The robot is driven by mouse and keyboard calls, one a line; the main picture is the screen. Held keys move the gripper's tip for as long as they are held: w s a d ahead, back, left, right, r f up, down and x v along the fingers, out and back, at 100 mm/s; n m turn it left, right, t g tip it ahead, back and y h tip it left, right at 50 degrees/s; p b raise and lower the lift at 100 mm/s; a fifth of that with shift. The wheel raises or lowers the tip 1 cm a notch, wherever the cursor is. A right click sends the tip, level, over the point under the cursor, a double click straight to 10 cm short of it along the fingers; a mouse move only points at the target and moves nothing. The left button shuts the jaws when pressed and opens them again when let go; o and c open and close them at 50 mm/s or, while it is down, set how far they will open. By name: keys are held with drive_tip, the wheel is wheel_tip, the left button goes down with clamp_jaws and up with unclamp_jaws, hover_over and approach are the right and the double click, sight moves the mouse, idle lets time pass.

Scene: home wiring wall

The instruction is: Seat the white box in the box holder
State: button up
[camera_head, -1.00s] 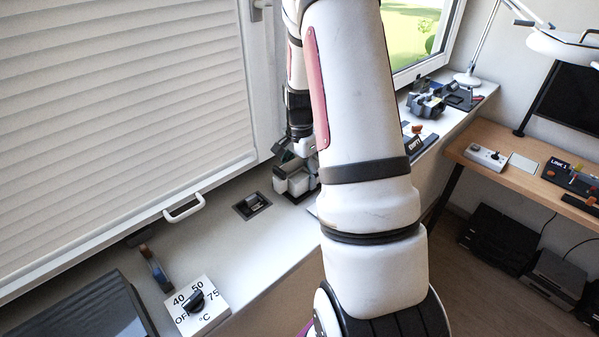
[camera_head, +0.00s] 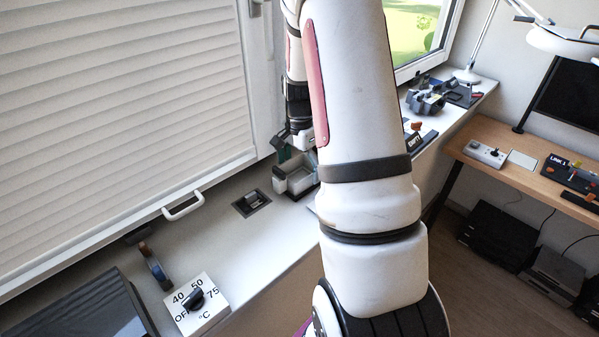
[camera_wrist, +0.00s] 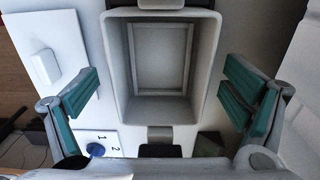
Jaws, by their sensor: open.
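The white box (camera_wrist: 116,75) is an open-topped, pale grey-white box, upright and empty in the wrist view. In the head view the box (camera_head: 299,180) stands on the sill by the window frame, partly hidden by my arm. Dark and grey clip-like parts, seemingly the box holder (camera_wrist: 160,135), show at its near and far ends. How deep the box sits in it cannot be told. My gripper (camera_wrist: 160,85) is open, its teal pads on either side of the box, apart from its walls. In the head view my gripper (camera_head: 297,139) is just above the box.
A white plate with a raised block (camera_wrist: 45,65) and a panel marked 1 and 2 with a blue knob (camera_wrist: 95,149) lie left of the box. A recessed dark switch (camera_head: 251,202) and a temperature dial (camera_head: 196,302) are on the sill. The window handle (camera_head: 183,208) juts out nearby.

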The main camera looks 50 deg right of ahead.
wheel_tip(320, 180, up, 10)
idle(0.4)
drive_tip(key=shift+c, duration=0.3)
wheel_tip(320, 180, up, 9)
drive_tip(key=p, duration=0.3)
idle(0.6)
idle(0.5)
